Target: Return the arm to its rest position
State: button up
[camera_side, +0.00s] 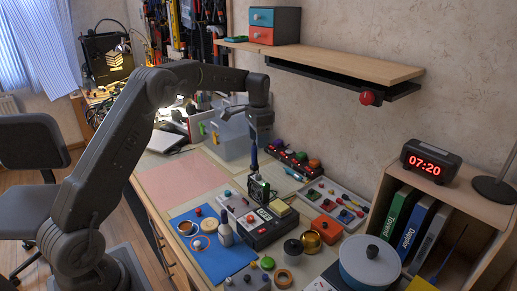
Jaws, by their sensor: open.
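My arm reaches from the left over the desk, its wrist bent downward above the crowded middle. My gripper (260,186) hangs at its lower end, above or just behind a black device with buttons (262,228). The jaws are small here, and I see nothing clearly held between them. A narrow blue part shows just above them. I cannot tell whether the fingertips touch the device.
A blue mat (222,262) with small items lies in front. A pot (369,262) and a wooden shelf unit (440,215) with a clock (431,160) stand right. A wall shelf (340,62) with a red knob (367,98) juts out behind. A pink sheet (180,178) lies flat at left.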

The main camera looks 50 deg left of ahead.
jog(key=s+d+r+n+t, duration=0.1)
jog(key=s+d+r+t, duration=0.2)
jog(key=s+d+r, duration=1.1)
jog(key=s+d+f+n+t, duration=0.1)
jog(key=s+d+f, duration=0.1)
jog(key=s, duration=0.8)
jog(key=s+d+f+n+t, duration=0.1)
jog(key=s+d+f, duration=0.1)
jog(key=s, duration=0.7)
jog(key=shift+s+d+t, duration=0.3)
jog(key=shift+s+d, duration=0.05)
jog(key=shift+d, duration=0.3)
